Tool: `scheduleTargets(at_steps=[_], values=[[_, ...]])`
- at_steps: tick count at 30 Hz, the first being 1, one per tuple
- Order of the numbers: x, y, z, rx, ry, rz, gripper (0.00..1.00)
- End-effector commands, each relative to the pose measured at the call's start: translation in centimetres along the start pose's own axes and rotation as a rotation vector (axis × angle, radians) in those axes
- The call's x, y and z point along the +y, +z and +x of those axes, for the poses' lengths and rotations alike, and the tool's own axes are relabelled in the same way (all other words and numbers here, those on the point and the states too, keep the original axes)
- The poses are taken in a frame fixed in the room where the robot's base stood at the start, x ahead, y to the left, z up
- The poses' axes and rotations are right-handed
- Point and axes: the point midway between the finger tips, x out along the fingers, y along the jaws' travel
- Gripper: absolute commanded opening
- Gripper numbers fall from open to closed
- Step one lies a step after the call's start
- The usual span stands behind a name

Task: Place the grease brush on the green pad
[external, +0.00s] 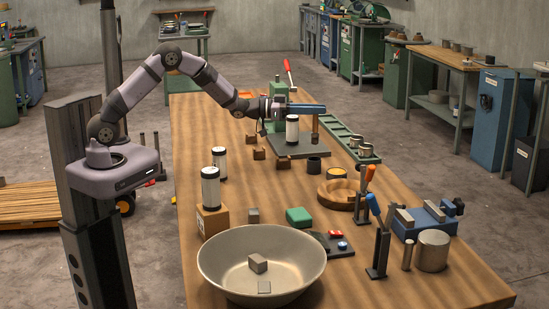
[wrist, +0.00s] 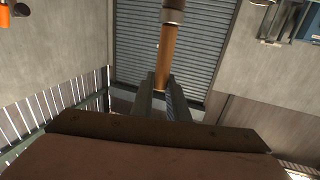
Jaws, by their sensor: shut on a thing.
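My gripper (wrist: 165,92) is shut on the grease brush (wrist: 166,45) in the wrist view. In the external view my gripper (external: 272,109) reaches sideways over the far part of the bench, above a dark plate. The brush is hard to make out there. The green pad (external: 298,217) appears as a small rounded green block on the bench, behind the bowl and well nearer the camera than my gripper.
White canisters (external: 210,190) stand at the left. Upright levers (external: 380,250) and a blue vise (external: 425,220) stand at the right.

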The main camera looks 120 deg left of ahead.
Motion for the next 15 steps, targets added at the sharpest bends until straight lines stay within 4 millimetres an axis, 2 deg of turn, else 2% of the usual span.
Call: scheduleTargets(at_steps=[5, 8, 11, 15], values=[[1.3, 0.1, 0.4, 0.001, 0.020, 0.000, 0.00], [3.3, -0.1, 1.0, 0.003, 0.051, 0.001, 0.00], [6.3, -0.8, 1.8, 0.005, 0.096, 0.001, 0.00], [12.0, -2.4, 2.7, 0.006, 0.181, 0.002, 0.00]])
